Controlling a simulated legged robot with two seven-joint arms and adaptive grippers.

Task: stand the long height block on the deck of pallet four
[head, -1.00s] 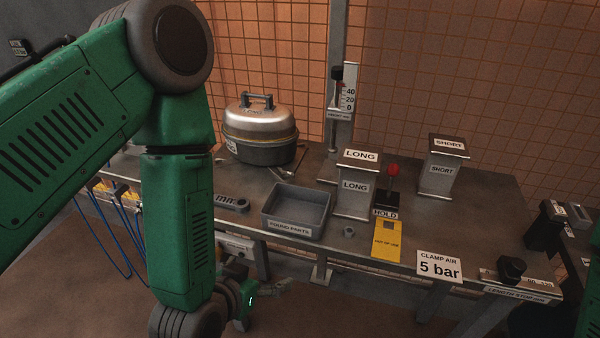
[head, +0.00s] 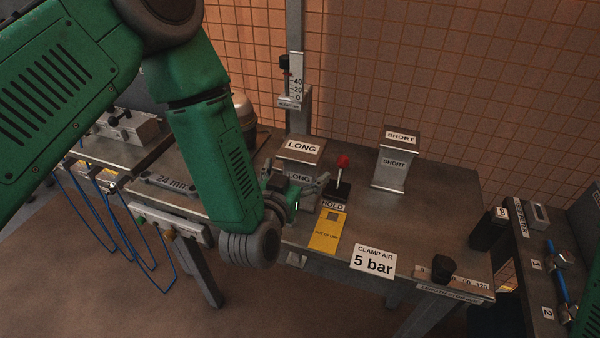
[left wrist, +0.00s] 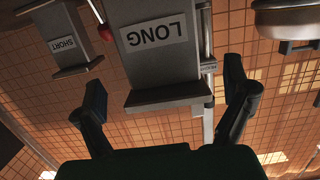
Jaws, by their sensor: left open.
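The long height block (head: 302,149), a grey block with flanged ends and LONG labels, stands upright on the bench. My left gripper (head: 299,181) is open in front of its labelled face and partly covers it. In the left wrist view, the long block (left wrist: 155,60) appears upside down, and the open fingers (left wrist: 165,88) are on either side of its near flange, with gaps. I cannot tell how far the fingertips reach along the block. My right gripper is not in view. I cannot make out pallet four in these frames.
The short block (head: 395,160) stands to the right on the bench. A red-knobbed lever (head: 342,170) and a yellow tag (head: 327,232) are close right of my left gripper. A height gauge (head: 297,90) rises behind. A clamp air sign (head: 373,262) is at the front edge.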

